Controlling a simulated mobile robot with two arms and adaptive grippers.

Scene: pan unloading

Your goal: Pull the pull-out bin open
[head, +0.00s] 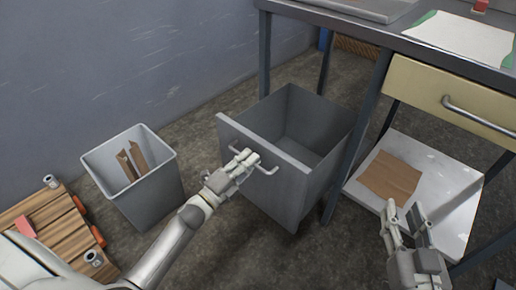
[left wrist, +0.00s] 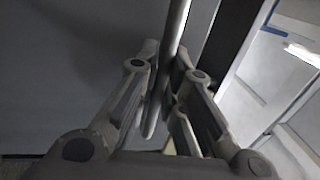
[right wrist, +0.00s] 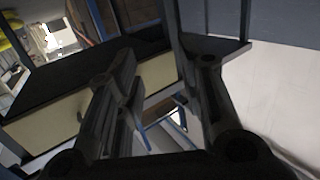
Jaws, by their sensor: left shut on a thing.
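The grey pull-out bin (head: 275,190) stands out from under the metal workbench, and its empty inside shows from above. A bar handle (head: 291,167) runs across its front panel. My left gripper (head: 245,160) is shut on this handle at its left part. In the left wrist view the handle bar (left wrist: 176,28) passes between the fingers of my left gripper (left wrist: 165,95). My right gripper (head: 406,218) is open and empty in front of the bench's lower shelf. Its spread fingers also show in the right wrist view (right wrist: 160,75).
A grey waste bin (head: 150,200) with cardboard strips stands to the left. A wooden pallet (head: 50,225) with cans lies further left. The workbench has a cream drawer (head: 450,100) and a lower shelf (head: 440,165) with a brown cardboard piece (head: 390,177). Floor is free before the pull-out bin.

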